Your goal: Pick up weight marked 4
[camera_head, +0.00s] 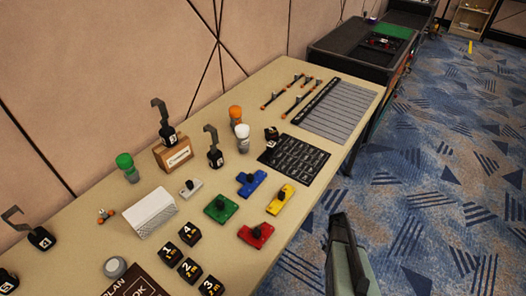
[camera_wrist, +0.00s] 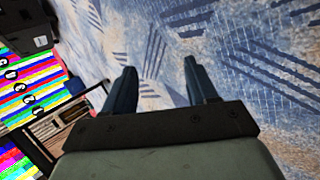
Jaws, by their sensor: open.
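Several black weights with tall hooks are on the long beige table in the head view. One weight (camera_head: 41,240) lies at the left with its hook to the upper left; its pale mark looks like a 4, but is too small to be sure. Another (camera_head: 168,135) is on a wooden block, and a third (camera_head: 214,157) stands to its right. A dark piece is cut off at the left edge. My gripper (camera_head: 340,222) is over the carpet off the table's front side, far right of the weights. In the wrist view its fingers (camera_wrist: 160,85) are apart and empty.
Black numbered cubes (camera_head: 189,233), one reading 4, sit at the front. Coloured knobbed blocks (camera_head: 221,208), bottles (camera_head: 128,168), a white box (camera_head: 150,212) and a black tray (camera_head: 293,160) crowd the table (camera_head: 82,262). The carpet (camera_head: 440,180) at right is clear.

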